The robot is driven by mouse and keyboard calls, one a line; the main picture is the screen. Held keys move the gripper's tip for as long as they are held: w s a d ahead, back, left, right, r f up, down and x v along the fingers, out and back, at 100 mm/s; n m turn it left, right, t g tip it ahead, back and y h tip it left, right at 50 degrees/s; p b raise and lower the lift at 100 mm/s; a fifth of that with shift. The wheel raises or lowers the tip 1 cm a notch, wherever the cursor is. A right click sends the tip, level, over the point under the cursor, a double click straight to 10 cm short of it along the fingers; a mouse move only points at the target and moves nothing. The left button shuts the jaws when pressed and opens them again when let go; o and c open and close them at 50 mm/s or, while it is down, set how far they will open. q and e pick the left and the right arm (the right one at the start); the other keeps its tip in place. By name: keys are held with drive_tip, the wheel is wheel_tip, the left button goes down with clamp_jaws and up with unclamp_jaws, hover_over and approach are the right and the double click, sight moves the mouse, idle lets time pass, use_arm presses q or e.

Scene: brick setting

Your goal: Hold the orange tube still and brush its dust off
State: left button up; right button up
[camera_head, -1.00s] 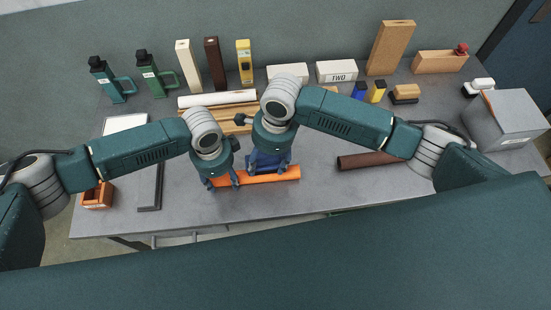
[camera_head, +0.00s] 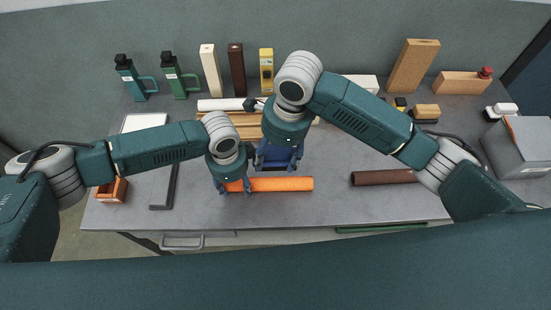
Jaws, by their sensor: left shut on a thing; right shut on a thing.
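The orange tube (camera_head: 285,184) lies level across the front of the grey table. My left gripper (camera_head: 234,190) is shut on the tube's left end, which is partly hidden by the fingers. My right gripper (camera_head: 278,165) is just behind the tube's middle and appears raised above it. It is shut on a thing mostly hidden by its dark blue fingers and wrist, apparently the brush. I see no clear contact between it and the tube. Any dust on the tube is too small to make out.
A brown tube (camera_head: 383,177) lies to the right. Wooden slats (camera_head: 245,122) and a white roll (camera_head: 221,104) lie behind my grippers. Bottles, upright blocks and several brush-like blocks line the back. A grey box (camera_head: 520,148) stands at right.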

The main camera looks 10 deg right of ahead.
idle(0.4)
use_arm(q)
drive_tip(key=o, duration=1.5)
drive_tip(key=shift+c, duration=0.2)
drive_tip(key=shift+r, duration=0.1)
wheel_tip(320, 180, up, 7)
drive_tip(key=shift+r, duration=0.15)
